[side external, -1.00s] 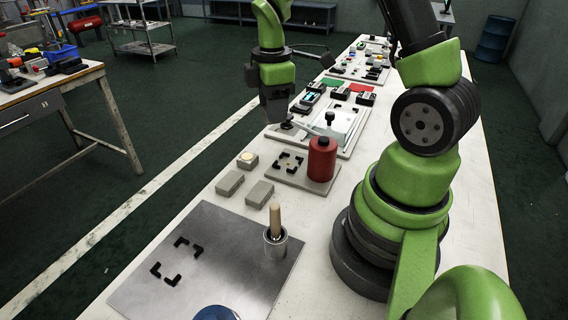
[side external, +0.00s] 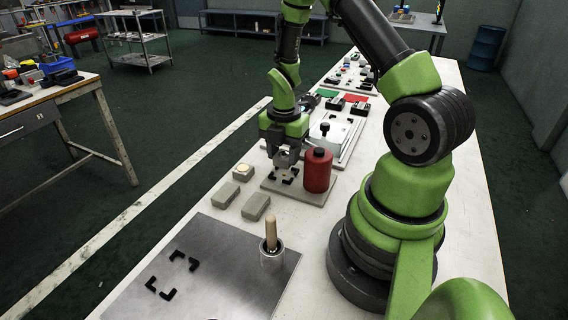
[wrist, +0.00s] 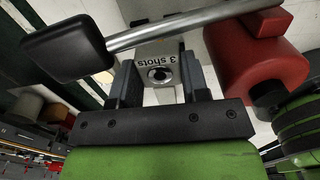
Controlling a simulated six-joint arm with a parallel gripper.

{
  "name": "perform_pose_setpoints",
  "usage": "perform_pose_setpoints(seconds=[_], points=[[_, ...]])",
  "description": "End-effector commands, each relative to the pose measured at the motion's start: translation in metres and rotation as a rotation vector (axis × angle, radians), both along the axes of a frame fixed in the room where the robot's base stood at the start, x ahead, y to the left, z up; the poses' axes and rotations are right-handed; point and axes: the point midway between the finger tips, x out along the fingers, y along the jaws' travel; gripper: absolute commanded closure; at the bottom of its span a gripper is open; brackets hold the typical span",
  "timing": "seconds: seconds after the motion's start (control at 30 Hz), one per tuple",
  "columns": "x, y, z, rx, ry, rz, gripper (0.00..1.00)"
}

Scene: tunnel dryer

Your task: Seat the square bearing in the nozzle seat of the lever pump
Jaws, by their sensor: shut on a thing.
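My gripper (side external: 287,167) is low over the grey base plate (side external: 302,198), beside the red pump body (side external: 318,172). Black corner brackets (side external: 290,181) show on the plate below it. A metal lever rod (wrist: 190,26) with a black grip (wrist: 68,50) crosses in front of the fingers. The nozzle seat cannot be made out.
Grey blocks (side external: 256,207) lie left of the plate. A wooden-handled tool stands in a metal cup (side external: 272,257) on a steel sheet (side external: 225,265) in front. More fixtures, including a plate with a black knob (side external: 325,128), stand behind.

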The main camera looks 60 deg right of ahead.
Motion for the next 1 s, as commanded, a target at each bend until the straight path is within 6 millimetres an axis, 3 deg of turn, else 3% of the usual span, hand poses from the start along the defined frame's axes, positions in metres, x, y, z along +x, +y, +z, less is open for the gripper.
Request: perform_pose_setpoints(seconds=[0.2,0.6,0.63,0.7,0.73,1.0], points=[[-0.001,0.000,-0.030,0.002,0.003,-0.001,0.93],[0.000,0.000,-0.034,0.000,0.000,-0.001,0.93],[0.000,0.000,-0.035,0.000,0.000,-0.001,0.53],[0.000,0.000,-0.034,0.000,0.000,-0.001,0.37],[0.000,0.000,-0.034,0.000,0.000,-0.001,0.32],[0.000,0.000,-0.033,0.000,0.000,-0.001,0.32]])
